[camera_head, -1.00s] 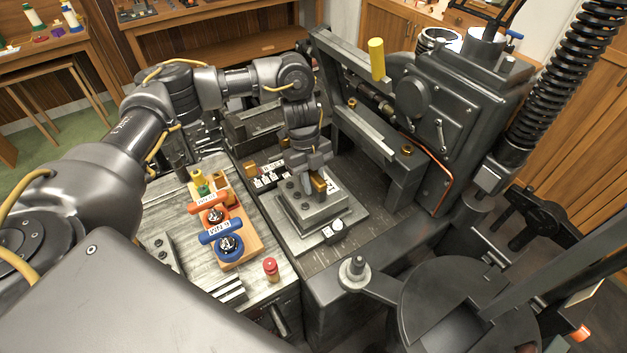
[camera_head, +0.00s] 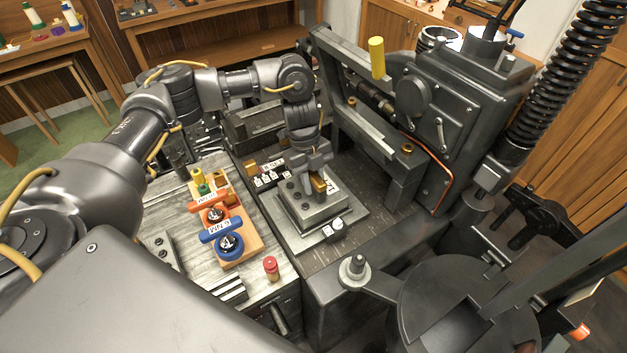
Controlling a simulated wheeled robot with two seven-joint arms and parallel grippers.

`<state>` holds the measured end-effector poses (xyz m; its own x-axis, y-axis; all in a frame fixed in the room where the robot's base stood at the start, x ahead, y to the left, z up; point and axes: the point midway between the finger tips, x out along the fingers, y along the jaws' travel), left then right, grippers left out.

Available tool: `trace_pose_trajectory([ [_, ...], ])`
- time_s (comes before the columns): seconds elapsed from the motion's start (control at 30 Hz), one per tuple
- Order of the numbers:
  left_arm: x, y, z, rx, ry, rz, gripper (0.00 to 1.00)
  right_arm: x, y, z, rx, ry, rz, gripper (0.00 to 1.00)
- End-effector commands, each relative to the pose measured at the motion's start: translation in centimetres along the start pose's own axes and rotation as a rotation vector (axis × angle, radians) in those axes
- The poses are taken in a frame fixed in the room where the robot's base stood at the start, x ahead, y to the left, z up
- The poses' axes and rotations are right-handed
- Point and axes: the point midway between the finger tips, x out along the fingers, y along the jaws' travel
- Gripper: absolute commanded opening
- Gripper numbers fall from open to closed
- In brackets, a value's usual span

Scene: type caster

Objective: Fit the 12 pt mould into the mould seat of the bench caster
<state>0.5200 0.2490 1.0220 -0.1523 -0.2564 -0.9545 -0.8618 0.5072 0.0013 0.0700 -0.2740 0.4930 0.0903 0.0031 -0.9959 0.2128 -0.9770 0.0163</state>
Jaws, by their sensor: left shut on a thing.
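My left gripper (camera_head: 312,184) points down over the stepped grey block (camera_head: 308,210) that looks like the mould seat of the bench caster (camera_head: 430,100). It is shut on a small brass-coloured piece (camera_head: 319,184), which seems to be the mould. The piece is at the top of the block; I cannot tell whether it is seated or held just above. The fingertips partly hide it, and no size mark can be read on it.
A wooden holder with orange (camera_head: 217,214) and blue (camera_head: 229,244) labelled tools stands on the left bench. A dark round pot (camera_head: 470,305) is at the lower right. Small labelled blocks (camera_head: 268,177) lie behind the seat.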

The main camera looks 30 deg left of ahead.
Motion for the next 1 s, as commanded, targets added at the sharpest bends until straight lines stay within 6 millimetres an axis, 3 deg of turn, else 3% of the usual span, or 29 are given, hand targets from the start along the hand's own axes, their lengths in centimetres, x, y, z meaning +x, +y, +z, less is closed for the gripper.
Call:
trace_pose_trajectory([
  [0.8,1.4,-0.2,0.4,0.002,0.0,-0.005,0.0,1.0,0.0,0.1,0.0,0.0,0.001,0.36],
  [0.83,1.4,-0.2,0.4,0.002,0.0,-0.005,0.25,1.0,0.0,0.1,0.0,0.0,0.001,0.36],
  [1.0,1.4,-0.1,0.4,0.001,0.0,-0.003,0.47,0.9,0.0,0.1,0.0,0.0,0.0,0.36],
])
